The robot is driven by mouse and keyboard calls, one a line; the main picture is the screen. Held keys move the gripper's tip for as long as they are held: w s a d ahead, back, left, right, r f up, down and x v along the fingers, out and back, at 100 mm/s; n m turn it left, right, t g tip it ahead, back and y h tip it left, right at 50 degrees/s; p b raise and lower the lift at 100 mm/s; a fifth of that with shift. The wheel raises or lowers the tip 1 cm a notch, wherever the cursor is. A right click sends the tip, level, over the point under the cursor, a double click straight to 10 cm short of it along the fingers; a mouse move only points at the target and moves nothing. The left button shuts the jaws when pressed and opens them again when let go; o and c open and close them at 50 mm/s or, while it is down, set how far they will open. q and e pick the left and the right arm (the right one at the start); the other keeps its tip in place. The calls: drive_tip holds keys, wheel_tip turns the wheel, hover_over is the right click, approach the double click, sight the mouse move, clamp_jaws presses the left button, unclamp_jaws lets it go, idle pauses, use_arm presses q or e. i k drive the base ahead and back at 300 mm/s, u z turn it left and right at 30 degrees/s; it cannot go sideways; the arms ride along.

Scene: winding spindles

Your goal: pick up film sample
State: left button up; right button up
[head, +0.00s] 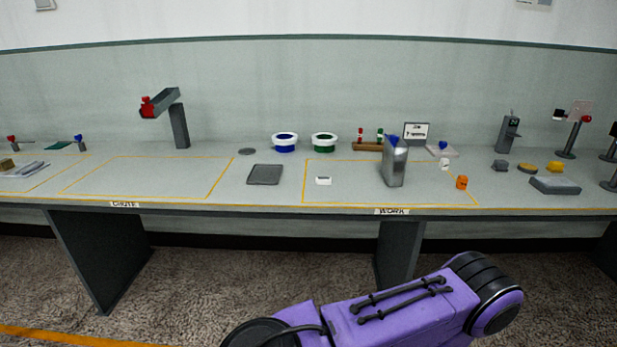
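No object is plainly marked as the film sample, and I cannot tell which one it is. A thin, pale pinkish sheet (580,108) stands upright near a red-knobbed stand (572,138) at the far right of the bench. A small flat green piece (62,145) lies at the far left. A small white block (323,181) lies inside the yellow outline labelled WORK. Neither of my grippers is in view. A purple arm link of mine crosses the bottom right, in front of the bench.
A grey post (180,125) with a red-tipped arm stands behind the mostly clear CHUTE outline.

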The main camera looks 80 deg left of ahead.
sight(320, 180)
drive_tip(key=u, duration=0.8)
drive_tip(key=i, duration=1)
drive_tip(key=u, duration=1.1)
